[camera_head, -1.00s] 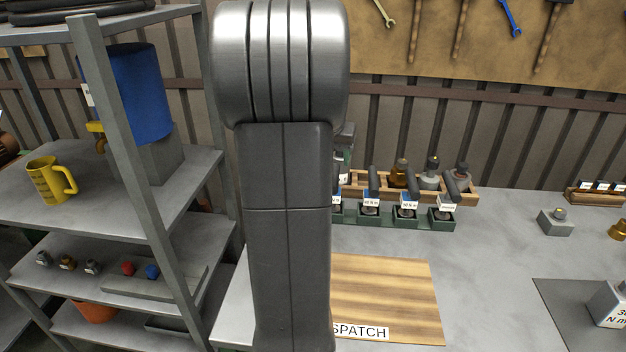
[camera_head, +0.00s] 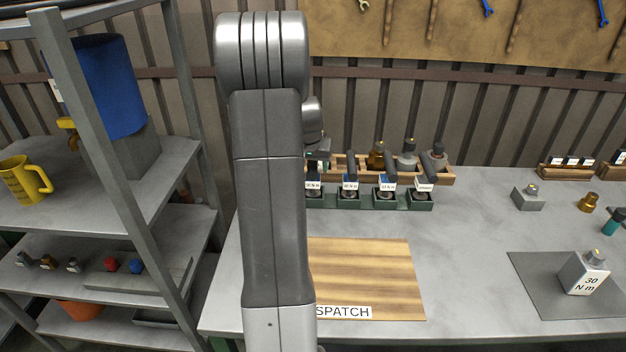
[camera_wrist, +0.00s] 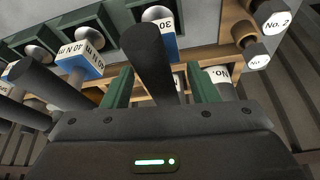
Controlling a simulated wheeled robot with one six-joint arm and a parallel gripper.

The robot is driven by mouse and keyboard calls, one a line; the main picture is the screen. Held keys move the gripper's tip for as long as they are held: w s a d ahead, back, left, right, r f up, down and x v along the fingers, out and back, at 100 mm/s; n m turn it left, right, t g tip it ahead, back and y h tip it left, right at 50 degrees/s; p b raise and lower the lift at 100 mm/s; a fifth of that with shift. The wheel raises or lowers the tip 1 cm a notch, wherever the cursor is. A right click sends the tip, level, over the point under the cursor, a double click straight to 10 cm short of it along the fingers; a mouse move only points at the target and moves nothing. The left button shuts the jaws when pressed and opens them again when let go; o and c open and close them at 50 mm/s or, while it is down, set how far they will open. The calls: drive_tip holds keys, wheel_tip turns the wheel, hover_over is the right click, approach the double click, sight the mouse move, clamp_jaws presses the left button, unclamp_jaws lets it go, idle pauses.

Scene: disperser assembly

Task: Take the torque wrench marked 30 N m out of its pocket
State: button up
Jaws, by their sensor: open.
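In the wrist view the torque wrench marked 30 (camera_wrist: 146,50) has a black handle, and its white-and-blue label sits at its head. My gripper (camera_wrist: 160,82) is open, its two green fingers on either side of this handle with gaps visible. The wrench's head is still in its green pocket (camera_wrist: 118,18). The wrench marked 40 N m (camera_wrist: 80,62) stands beside it on the left. In the head view the row of green pockets (camera_head: 370,203) is at the back of the bench, and my arm hides most of the gripper near the leftmost one.
A wooden DISPATCH board (camera_head: 370,275) lies clear in front. A grey block marked 30 N m (camera_head: 584,275) stands on a dark mat at right. A metal shelf (camera_head: 150,180) stands at left.

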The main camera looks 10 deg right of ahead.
drive_tip(key=shift+w+d+f, duration=0.1)
drive_tip(key=shift+w+f, duration=0.15)
drive_tip(key=shift+f, duration=0.45)
drive_tip(key=shift+c, duration=0.2)
drive_tip(key=shift+r, duration=0.1)
clamp_jaws()
